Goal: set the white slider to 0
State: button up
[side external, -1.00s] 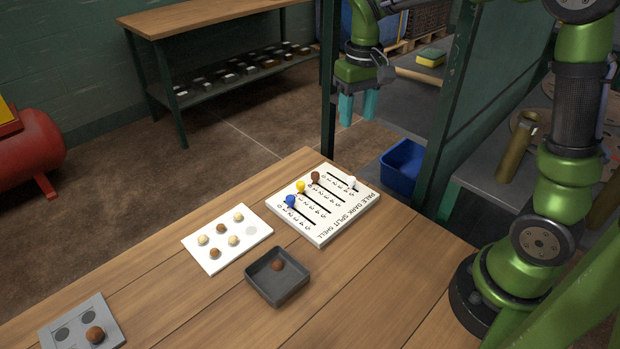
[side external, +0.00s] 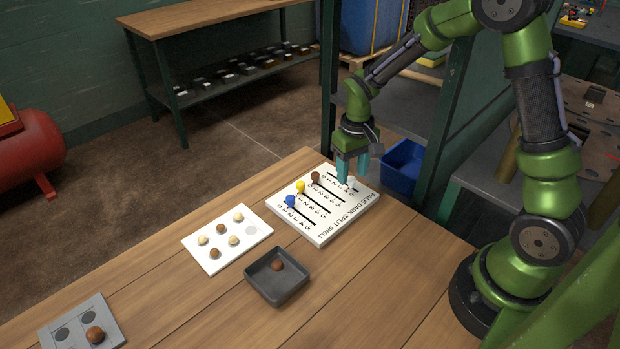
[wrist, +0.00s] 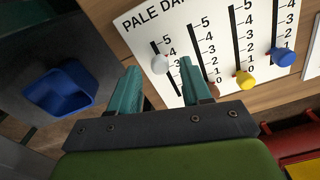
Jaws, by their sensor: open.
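The white slider knob (side external: 351,183) stands on the slot nearest the PALE label of the white slider board (side external: 322,232). In the wrist view the white knob (wrist: 160,64) appears around the 3 to 4 marks; its exact reading is unclear. My gripper (side external: 351,176) is open and low over that slot, close to the knob. In the wrist view the knob lies between and slightly beyond the teal fingertips of my gripper (wrist: 160,72). I cannot tell whether either finger touches it.
Brown (wrist: 213,90), yellow (wrist: 245,80) and blue (wrist: 284,57) knobs stand on the neighbouring slots; brown is close beside my right-hand finger. A white ball tray (side external: 228,262) and a dark tray (side external: 290,292) lie nearby. A blue bin (side external: 402,167) sits beyond the table edge.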

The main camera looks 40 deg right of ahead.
jog(key=shift+f, duration=0.55)
grip_shut()
